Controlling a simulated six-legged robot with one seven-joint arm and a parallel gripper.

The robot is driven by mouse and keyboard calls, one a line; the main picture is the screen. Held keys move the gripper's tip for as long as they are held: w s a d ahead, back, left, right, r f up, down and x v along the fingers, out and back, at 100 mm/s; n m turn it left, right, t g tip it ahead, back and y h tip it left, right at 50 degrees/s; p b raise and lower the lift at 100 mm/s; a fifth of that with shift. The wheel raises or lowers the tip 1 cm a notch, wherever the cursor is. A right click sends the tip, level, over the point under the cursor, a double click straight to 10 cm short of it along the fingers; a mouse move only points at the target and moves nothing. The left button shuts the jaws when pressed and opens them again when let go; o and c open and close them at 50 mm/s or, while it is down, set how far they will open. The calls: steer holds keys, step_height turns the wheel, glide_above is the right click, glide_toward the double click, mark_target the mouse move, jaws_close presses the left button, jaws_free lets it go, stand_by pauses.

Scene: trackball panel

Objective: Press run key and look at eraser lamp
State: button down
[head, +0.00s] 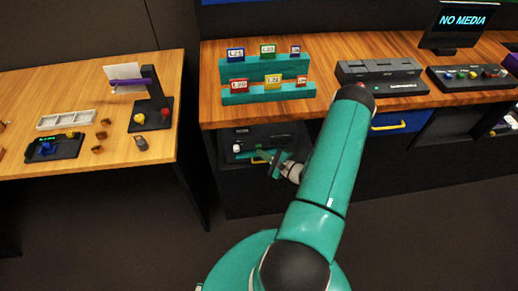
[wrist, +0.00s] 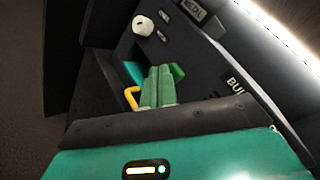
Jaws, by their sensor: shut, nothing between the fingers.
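My gripper (head: 270,160) is low in front of a dark unit (head: 262,133) under the right bench's edge. In the wrist view its green fingers (wrist: 158,72) are shut together with nothing between them, pointing at the unit's dark face (wrist: 205,60). A bright green part (wrist: 178,72) shows just right of the fingertips; I cannot tell whether it is the run key or whether they touch. A white knob (wrist: 143,28) sits above. Lettering starting "BU" (wrist: 236,84) is partly cut off. I cannot make out a lit eraser lamp.
A yellow handle (wrist: 130,97) is close left of the fingers. The wooden bench top (head: 212,112) overhangs the unit and carries a teal rack (head: 266,93) of labelled cards and dark consoles. A second table (head: 165,80) stands left, with open floor between.

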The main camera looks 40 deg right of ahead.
steer(key=shift+w+d, duration=0.25)
steer(key=shift+w, duration=0.05)
stand_by(0.6)
steer(key=shift+s+a, duration=0.55)
steer(key=shift+s, duration=0.2)
steer(key=shift+s, duration=0.1)
steer(key=s+a, duration=0.1)
steer(key=s, duration=0.1)
steer(key=s+a, duration=0.1)
steer(key=s, duration=0.1)
steer(key=shift+a, duration=0.4)
stand_by(0.6)
